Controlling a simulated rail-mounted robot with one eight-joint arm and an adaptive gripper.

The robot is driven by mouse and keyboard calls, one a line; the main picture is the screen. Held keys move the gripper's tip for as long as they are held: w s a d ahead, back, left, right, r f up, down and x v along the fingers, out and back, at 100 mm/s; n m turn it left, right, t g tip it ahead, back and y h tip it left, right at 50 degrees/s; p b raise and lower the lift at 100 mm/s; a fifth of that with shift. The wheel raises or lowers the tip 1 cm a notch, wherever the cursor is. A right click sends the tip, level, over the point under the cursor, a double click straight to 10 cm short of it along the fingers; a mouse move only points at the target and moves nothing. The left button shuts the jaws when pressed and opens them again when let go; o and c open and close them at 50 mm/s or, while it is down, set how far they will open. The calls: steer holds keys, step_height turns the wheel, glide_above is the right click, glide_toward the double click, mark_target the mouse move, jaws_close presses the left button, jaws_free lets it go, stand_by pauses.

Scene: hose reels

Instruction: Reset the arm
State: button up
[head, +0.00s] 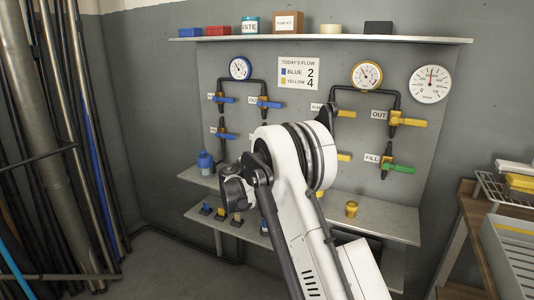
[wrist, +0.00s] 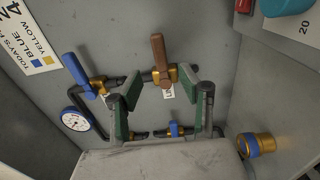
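My white arm rises from the bottom of the head view, and its dark wrist end (head: 236,190) is in front of the lower shelves, left of centre. In the wrist view my gripper (wrist: 160,92) has its two green-padded fingers spread apart with nothing held between them. Beyond the fingers, a brown-handled valve (wrist: 159,55) and a blue-handled valve (wrist: 77,70) sit on dark pipes. The fingers look apart from the valves, though the depth is hard to judge. In the head view the fingers are not clearly visible, and my arm hides part of the middle of the panel.
The wall panel carries blue (head: 268,103), yellow (head: 408,122) and green (head: 400,169) valve handles, with round gauges (head: 367,75) above. A top shelf (head: 330,39) holds boxes. Pipes (head: 55,150) stand at left. A wooden bench (head: 478,225) with trays is at right.

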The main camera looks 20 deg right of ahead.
steer(key=shift+s+a, duration=0.15)
steer(key=shift+s, duration=0.05)
steer(key=shift+r, duration=0.15)
steer(key=s+a+r+m+g+y+p, duration=0.15)
steer(key=s+r, duration=0.25)
steer(key=s, duration=0.5)
steer(key=s+r+m+g+y+p, duration=0.1)
steer(key=s+r+m+y, duration=0.1)
steer(key=s+r, duration=0.5)
steer(key=s+a+r+m+g+y+p, duration=0.1)
steer(key=s+r+y, duration=0.1)
steer(key=s, duration=0.9)
steer(key=s+a+f+m+y+p, duration=0.1)
steer(key=s+a+f+y, duration=0.1)
steer(key=s, duration=0.8)
steer(key=s+a+f+m+g+y, duration=0.1)
steer(key=s+a, duration=0.4)
steer(key=s, duration=0.6)
steer(key=s+a+f+m+y+p, duration=0.1)
steer(key=s+a+f+m+y, duration=0.1)
steer(key=s, duration=0.9)
steer(key=a+f+y, duration=0.1)
steer(key=a+y, duration=0.1)
steer(key=shift+a+y+p, duration=0.25)
steer(key=shift+y+p, duration=0.05)
steer(key=shift+y, duration=0.05)
